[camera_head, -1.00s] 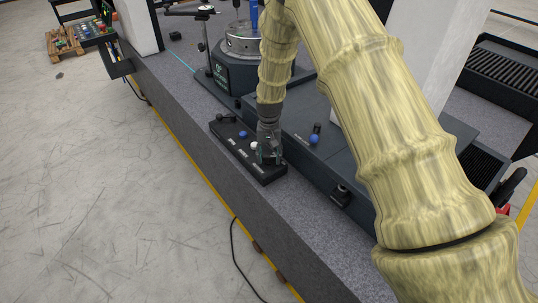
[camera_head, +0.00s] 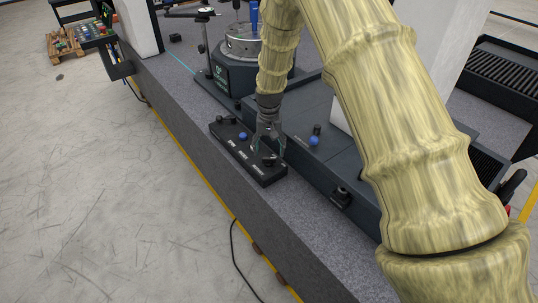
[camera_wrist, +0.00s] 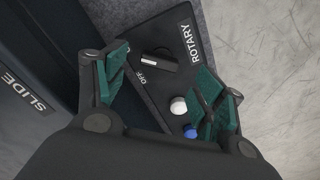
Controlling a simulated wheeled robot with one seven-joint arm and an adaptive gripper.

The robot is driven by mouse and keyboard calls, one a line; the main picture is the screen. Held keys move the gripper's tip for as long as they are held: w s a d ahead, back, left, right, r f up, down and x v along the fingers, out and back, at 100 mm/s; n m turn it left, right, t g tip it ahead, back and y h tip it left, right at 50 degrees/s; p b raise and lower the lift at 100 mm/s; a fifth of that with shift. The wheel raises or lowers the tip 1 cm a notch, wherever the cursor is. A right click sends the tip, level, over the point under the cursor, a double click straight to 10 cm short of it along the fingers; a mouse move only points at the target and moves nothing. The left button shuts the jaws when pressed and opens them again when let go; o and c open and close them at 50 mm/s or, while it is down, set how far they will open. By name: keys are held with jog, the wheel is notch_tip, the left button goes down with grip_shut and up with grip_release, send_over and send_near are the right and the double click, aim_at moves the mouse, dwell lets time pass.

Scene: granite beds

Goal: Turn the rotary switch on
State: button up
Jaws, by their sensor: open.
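The rotary switch is a black knob with a pale line across it (camera_wrist: 160,59), at the end of a black control box (camera_head: 232,152). In the wrist view it sits between the word ROTARY and the word OFF. The line runs roughly crosswise in the picture; I cannot tell which position it marks. The knob also shows in the head view (camera_head: 269,160), near the box's front end. My gripper (camera_head: 268,144) is open above the box, its fingers pointing down. In the wrist view its green-padded fingers (camera_wrist: 164,86) are spread, with nothing held between them.
A white button (camera_wrist: 178,105) and a blue button (camera_wrist: 190,131) sit beside the knob, close to one finger. A long dark housing with a blue knob (camera_head: 314,140) runs to the right of the box. The granite bed (camera_head: 300,215) is clear in front.

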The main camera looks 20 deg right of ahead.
aim_at(269, 158)
notch_tip(269, 158, up, 8)
dwell(0.4)
dwell(0.3)
